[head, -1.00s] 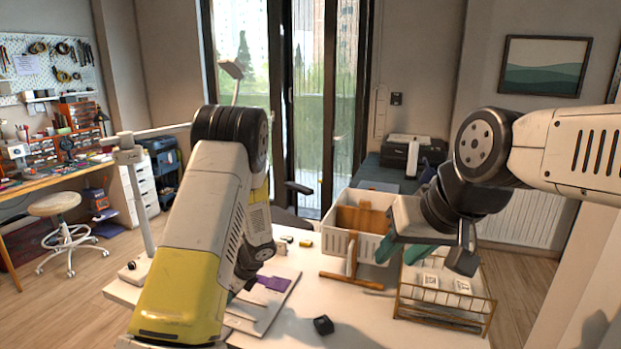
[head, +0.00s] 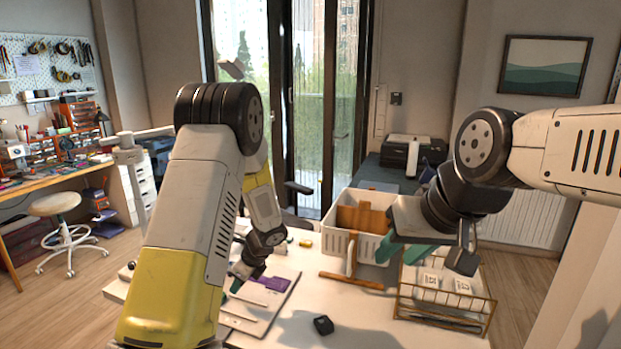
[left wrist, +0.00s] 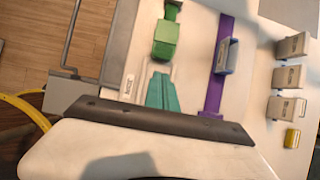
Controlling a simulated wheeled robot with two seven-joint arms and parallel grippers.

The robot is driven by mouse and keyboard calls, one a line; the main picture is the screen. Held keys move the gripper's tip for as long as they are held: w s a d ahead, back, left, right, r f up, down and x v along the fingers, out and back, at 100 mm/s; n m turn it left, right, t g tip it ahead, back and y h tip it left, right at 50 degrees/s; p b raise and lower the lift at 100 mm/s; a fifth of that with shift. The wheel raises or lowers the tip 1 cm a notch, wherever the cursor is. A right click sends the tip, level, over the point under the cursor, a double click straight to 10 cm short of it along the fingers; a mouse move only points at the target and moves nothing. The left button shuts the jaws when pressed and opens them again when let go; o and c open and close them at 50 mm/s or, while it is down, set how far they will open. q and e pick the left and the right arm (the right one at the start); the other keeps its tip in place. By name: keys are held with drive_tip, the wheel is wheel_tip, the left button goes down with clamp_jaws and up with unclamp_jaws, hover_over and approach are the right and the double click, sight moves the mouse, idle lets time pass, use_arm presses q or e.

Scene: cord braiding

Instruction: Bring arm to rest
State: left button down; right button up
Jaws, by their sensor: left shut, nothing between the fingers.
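My left gripper (head: 236,286) is partly hidden by my left arm in the head view; its teal fingertips point down over the left part of the white table. In the left wrist view its teal fingers (left wrist: 162,92) are closed together with nothing between them. Beyond them is a green clip-like piece (left wrist: 165,40). A purple strip (left wrist: 223,65) with a grey-blue clip (left wrist: 226,56) lies to the right. My right gripper (head: 402,254) hangs between the white basket and the wire rack, its teal fingers apart and empty.
A white basket (head: 341,246) stands at the table's back, a wooden stand (head: 351,281) before it. A wire rack (head: 443,308) holds pale packets at the right. Several beige blocks (left wrist: 288,76) and a yellow one (left wrist: 292,138) show in the wrist view.

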use_arm(q)
drive_tip(key=s+r+n+h, duration=0.1)
drive_tip(key=s+r+n, duration=0.2)
drive_tip(key=r, duration=0.3)
drive_tip(key=s+d+r+n+t+h, duration=0.1)
drive_tip(key=s+r+n, duration=0.25)
drive_tip(key=r, duration=0.25)
drive_tip(key=s+r+n+h, duration=0.1)
drive_tip(key=s+r+n, duration=0.25)
drive_tip(key=r, duration=0.25)
drive_tip(key=s+d+r+n+t+h, duration=0.1)
drive_tip(key=s+d+r+n+h, duration=0.1)
drive_tip(key=s+r+n, duration=0.3)
drive_tip(key=s+d+r+n+t+h, duration=0.2)
drive_tip(key=s+r+n, duration=0.4)
drive_tip(key=s, duration=0.5)
drive_tip(key=shift+d+r+h, duration=0.3)
drive_tip(key=shift+d, duration=0.5)
